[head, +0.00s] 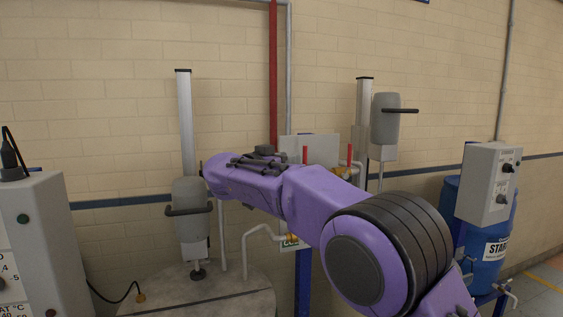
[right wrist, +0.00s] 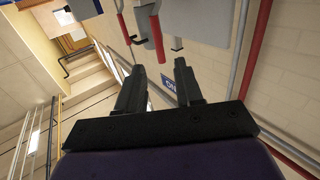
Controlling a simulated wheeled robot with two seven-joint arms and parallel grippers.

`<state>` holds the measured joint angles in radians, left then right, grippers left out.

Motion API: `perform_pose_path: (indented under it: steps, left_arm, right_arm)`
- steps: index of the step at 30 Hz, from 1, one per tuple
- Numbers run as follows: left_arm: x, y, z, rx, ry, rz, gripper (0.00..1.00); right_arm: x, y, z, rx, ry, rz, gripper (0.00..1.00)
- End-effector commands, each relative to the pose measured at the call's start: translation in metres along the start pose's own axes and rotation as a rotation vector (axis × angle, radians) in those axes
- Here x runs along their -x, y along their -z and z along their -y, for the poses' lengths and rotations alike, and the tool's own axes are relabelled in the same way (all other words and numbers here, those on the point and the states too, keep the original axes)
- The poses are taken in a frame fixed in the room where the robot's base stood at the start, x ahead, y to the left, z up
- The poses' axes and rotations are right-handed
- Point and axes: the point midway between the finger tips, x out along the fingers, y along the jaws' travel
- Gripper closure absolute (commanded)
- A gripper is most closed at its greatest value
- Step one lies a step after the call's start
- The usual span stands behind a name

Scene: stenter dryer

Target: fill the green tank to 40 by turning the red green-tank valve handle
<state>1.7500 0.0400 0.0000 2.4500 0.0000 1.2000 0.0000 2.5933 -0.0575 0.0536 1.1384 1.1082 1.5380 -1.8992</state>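Two upright red valve handles, one on the left (head: 305,154) and one on the right (head: 349,154), stand in front of a pale panel (head: 316,147) in the head view. I cannot tell which belongs to the green tank. Red handles also show near the top of the right wrist view, the nearer one (right wrist: 157,38) just beyond the fingers. My right gripper (right wrist: 158,67) is open, with an empty gap between its dark fingers, apart from the handles. In the head view my purple right arm covers the area below the handles. No green tank or level reading is visible. My left gripper is out of view.
A grey round tank top (head: 205,300) with a mixer (head: 190,215) stands at lower left. A control box (head: 45,235) is at far left. A blue drum (head: 490,245) and grey switch box (head: 487,183) stand at right. A red pipe (head: 273,75) runs down the brick wall.

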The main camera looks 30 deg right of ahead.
Motion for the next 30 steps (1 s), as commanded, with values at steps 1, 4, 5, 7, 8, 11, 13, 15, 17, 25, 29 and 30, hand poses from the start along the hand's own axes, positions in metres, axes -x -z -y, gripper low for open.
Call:
perform_pose_path:
  steps: [1,4,5,7,8,11,13,15,17,25,29,30]
  left_arm:
    - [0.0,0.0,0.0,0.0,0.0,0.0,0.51]
    - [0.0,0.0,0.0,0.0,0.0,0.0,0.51]
    - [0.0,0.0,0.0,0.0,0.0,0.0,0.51]
    - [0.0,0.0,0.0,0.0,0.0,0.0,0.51]
    - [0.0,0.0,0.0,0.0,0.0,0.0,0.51]
    - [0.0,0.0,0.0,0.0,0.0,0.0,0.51]
    - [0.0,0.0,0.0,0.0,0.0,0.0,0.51]
    - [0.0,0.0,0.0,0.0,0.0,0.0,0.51]
    - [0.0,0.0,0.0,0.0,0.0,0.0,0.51]
    - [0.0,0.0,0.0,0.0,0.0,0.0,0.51]
    - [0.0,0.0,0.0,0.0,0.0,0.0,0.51]
    - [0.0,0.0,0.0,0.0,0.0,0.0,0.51]
  right_arm:
    - [-0.004,0.0,0.0,0.0,-0.001,0.0,0.64]
    - [-0.013,0.0,-0.001,0.0,-0.002,0.0,0.64]
    - [-0.016,0.0,-0.001,-0.001,-0.002,0.0,0.64]
    - [-0.021,0.0,0.0,-0.001,-0.001,0.0,0.64]
    - [-0.024,0.0,0.0,0.0,-0.001,0.0,0.64]
    - [-0.032,0.0,-0.001,-0.001,-0.001,0.001,0.64]
    - [-0.038,0.0,-0.001,-0.001,-0.002,0.0,0.64]
    - [-0.044,0.0,0.0,0.0,-0.001,0.0,0.64]
    - [-0.049,0.0,0.0,-0.001,-0.001,0.0,0.64]
    - [-0.071,0.0,0.0,-0.001,-0.001,0.0,0.64]
    - [-0.082,0.0,0.0,0.0,-0.001,0.001,0.64]
    - [-0.085,0.0,0.0,0.0,-0.001,0.001,0.64]
